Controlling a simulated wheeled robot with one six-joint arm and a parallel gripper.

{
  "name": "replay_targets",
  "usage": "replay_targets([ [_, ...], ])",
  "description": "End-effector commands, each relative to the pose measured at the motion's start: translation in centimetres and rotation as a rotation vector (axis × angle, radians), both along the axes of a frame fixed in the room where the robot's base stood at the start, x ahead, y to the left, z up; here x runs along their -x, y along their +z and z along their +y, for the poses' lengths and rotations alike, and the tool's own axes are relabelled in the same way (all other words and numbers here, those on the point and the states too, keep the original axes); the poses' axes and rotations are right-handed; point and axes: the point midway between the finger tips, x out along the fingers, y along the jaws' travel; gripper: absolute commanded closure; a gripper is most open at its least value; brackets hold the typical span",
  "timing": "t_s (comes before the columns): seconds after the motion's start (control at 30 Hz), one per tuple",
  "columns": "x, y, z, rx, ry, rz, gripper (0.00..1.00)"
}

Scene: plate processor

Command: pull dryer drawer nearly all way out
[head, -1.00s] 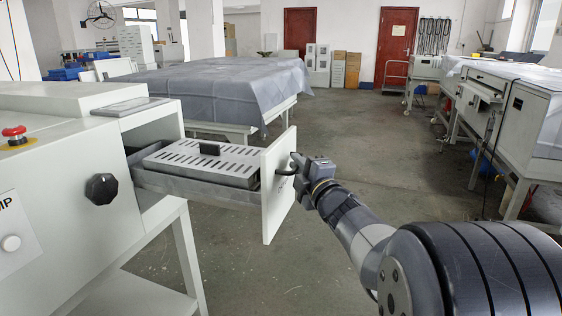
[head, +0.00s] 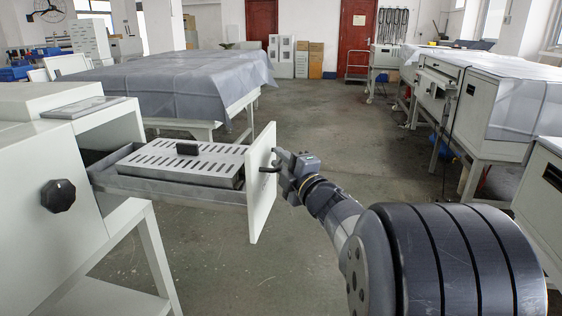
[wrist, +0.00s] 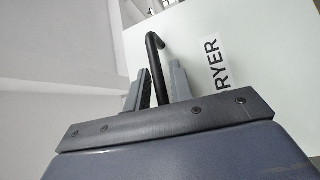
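The dryer drawer (head: 170,190) is a grey tray pulled well out of the machine on the left, with a slotted metal cover (head: 190,164) and a small black knob on it. Its white front panel (head: 262,190) carries a black handle (head: 265,169), which also shows in the wrist view (wrist: 153,50) beside the lettering "RYER". My gripper (head: 283,166) is at the outer side of the panel. The drawer's inner end is hidden inside the housing.
The white machine (head: 60,190) with a black dial (head: 58,196) stands at the left. A table under a grey cover (head: 170,88) is behind the drawer. White benches (head: 490,110) line the right. The floor (head: 330,120) between is clear.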

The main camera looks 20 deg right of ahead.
Motion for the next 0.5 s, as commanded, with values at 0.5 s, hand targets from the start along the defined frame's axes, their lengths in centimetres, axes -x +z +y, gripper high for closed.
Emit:
replay_targets([
  [0.5, 1.3, -0.1, -0.3, 0.001, -0.003, 0.0, 0.68],
])
